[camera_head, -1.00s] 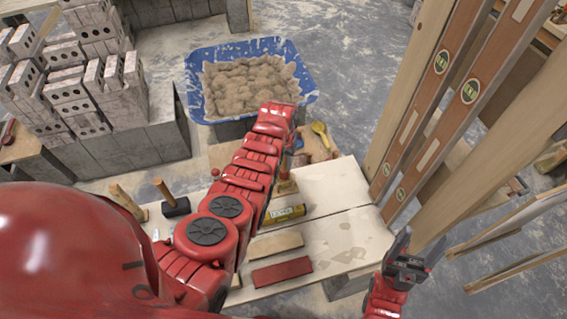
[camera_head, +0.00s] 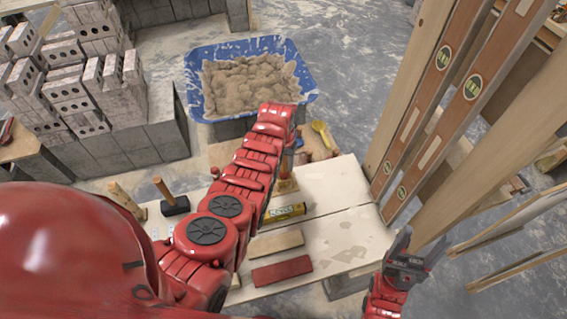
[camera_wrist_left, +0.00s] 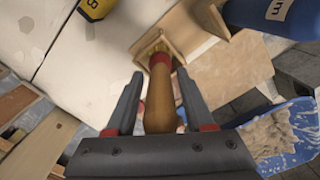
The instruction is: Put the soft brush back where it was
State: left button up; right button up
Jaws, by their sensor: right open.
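In the left wrist view a brown wooden handle with a red collar (camera_wrist_left: 161,85), seemingly the soft brush, points toward the camera. Its far end sits in or against a pale wooden angular piece (camera_wrist_left: 143,46); the bristles cannot be made out. My left gripper (camera_wrist_left: 160,76) has one finger on each side of the handle, with narrow gaps showing, so it looks open around it. In the head view my left arm hides this gripper and most of the handle. My right gripper (camera_head: 408,256) is open and empty, right of the board's near end.
A blue tub of mortar (camera_head: 310,85) stands beyond the board (camera_head: 340,225). A blue bottle (camera_wrist_left: 262,14) is near the handle. Tall spirit levels (camera_head: 455,100) lean at right.

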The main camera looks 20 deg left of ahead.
pick_arm(q)
jog(key=shift+o, duration=0.9)
jog(key=shift+r, duration=0.9)
notch_tip(320, 180, up, 8)
jog(key=shift+r+b, duration=0.1)
jog(key=shift+b, duration=0.65)
notch_tip(320, 180, up, 8)
jog(key=p, duration=0.5)
jog(key=shift+f, duration=0.25)
